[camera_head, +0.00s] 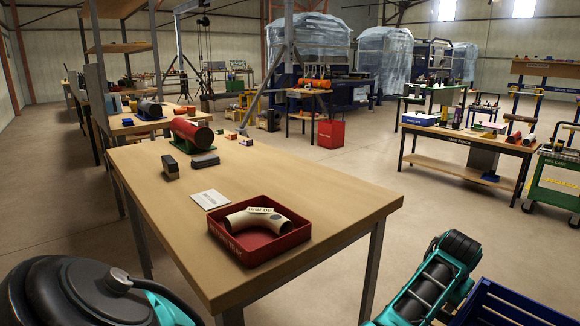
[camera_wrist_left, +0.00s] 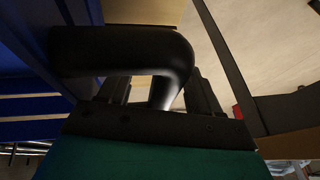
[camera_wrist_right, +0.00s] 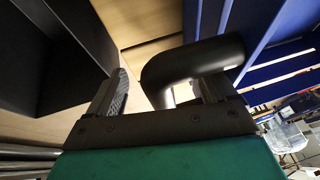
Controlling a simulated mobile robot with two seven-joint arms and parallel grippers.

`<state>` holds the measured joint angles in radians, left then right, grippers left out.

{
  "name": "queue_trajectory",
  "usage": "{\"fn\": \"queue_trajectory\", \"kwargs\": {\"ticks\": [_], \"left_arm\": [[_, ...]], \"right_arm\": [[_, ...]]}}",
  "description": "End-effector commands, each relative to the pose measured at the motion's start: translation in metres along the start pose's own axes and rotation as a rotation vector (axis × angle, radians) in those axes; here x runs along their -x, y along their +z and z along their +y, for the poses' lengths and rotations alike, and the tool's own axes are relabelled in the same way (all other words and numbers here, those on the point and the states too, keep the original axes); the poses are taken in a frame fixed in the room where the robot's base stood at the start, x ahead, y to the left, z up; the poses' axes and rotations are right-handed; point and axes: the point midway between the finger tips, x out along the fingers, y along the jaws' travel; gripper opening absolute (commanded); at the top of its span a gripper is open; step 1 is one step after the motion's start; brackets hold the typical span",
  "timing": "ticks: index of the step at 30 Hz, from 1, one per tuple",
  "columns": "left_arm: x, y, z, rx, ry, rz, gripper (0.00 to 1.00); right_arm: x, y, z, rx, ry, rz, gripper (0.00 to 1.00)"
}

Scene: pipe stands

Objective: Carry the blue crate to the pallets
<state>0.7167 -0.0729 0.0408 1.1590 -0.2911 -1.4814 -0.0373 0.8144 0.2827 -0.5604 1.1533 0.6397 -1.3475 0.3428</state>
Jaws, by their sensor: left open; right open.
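The blue crate (camera_head: 510,304) shows only in part, at the bottom right corner of the head view. Its blue slatted side (camera_wrist_left: 25,105) fills the left of the left wrist view, and blue slats (camera_wrist_right: 265,60) show in the right wrist view. In the left wrist view a thick black bent handle (camera_wrist_left: 120,50) runs down to my open left gripper (camera_wrist_left: 155,88), between its fingers. In the right wrist view a similar black handle (camera_wrist_right: 192,60) reaches my open right gripper (camera_wrist_right: 162,90). Whether either finger touches is unclear. I cannot make out any pallets.
A wooden table (camera_head: 330,185) stands close in front, holding a red tray (camera_head: 262,252) with a pipe elbow and a red cylinder (camera_head: 192,131). A workbench (camera_head: 450,133) and green cart (camera_head: 555,175) stand at the right. Bare floor (camera_head: 455,215) lies between them.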

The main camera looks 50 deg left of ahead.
Motion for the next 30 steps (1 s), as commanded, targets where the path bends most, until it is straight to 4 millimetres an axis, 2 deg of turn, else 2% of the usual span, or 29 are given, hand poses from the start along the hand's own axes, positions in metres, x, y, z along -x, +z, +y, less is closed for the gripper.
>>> {"fn": "queue_trajectory", "kwargs": {"ticks": [1, 7, 17, 30], "left_arm": [[0.000, 0.000, 0.000, 0.000, 0.000, 0.000, 0.64], [0.000, 0.000, 0.000, 0.000, 0.000, 0.000, 0.64], [0.003, 0.000, 0.000, 0.000, 0.000, 0.001, 0.64], [0.025, 0.000, 0.000, 0.001, 0.000, 0.002, 0.64]], "right_arm": [[0.000, 0.000, -0.001, 0.001, -0.002, 0.001, 0.83], [0.000, 0.000, -0.001, 0.001, -0.002, 0.001, 0.64], [0.000, 0.000, -0.001, 0.000, -0.001, 0.001, 0.64], [0.000, 0.000, -0.001, 0.000, -0.001, 0.000, 0.64]]}}
